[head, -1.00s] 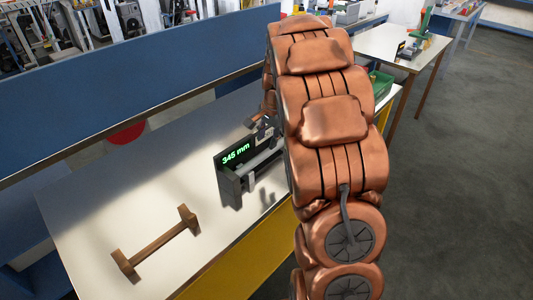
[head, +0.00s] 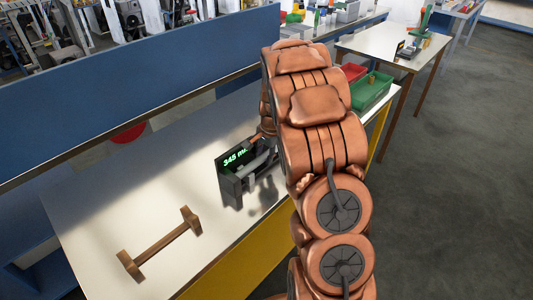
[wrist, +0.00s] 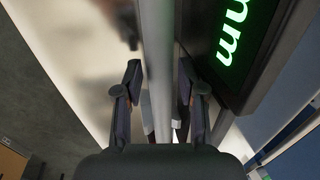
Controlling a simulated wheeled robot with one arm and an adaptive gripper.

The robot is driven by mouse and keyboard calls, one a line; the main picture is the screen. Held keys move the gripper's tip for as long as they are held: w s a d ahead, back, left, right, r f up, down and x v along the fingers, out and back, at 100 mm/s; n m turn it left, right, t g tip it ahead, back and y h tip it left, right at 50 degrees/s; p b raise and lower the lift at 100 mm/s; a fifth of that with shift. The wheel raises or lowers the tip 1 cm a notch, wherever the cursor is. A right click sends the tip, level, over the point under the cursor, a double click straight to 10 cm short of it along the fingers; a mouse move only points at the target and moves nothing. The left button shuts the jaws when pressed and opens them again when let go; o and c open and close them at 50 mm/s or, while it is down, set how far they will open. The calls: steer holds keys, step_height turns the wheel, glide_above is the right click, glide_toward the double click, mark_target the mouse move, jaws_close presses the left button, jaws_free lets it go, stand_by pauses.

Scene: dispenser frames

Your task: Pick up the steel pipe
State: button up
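The steel pipe (wrist: 157,50) runs lengthwise through the middle of the wrist view, a plain grey tube. It lies beside a dark dispenser frame (wrist: 262,75) with green lit lettering. The frame also shows in the head view (head: 230,183), standing on the table with a "345 mm" display. My gripper (wrist: 160,75) has its two dark fingers apart, one on each side of the pipe. I see no clear contact between fingers and pipe. In the head view my copper arm hides most of the gripper and part of the dispenser.
A wooden rack (head: 166,245) with two end blocks stands empty at the front left of the white table (head: 100,205). A blue panel (head: 130,85) runs along the table's back. A green bin (head: 371,91) and a red bin (head: 353,72) lie beyond my arm.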

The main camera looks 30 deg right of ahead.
jaws_close()
stand_by(0.3)
stand_by(0.3)
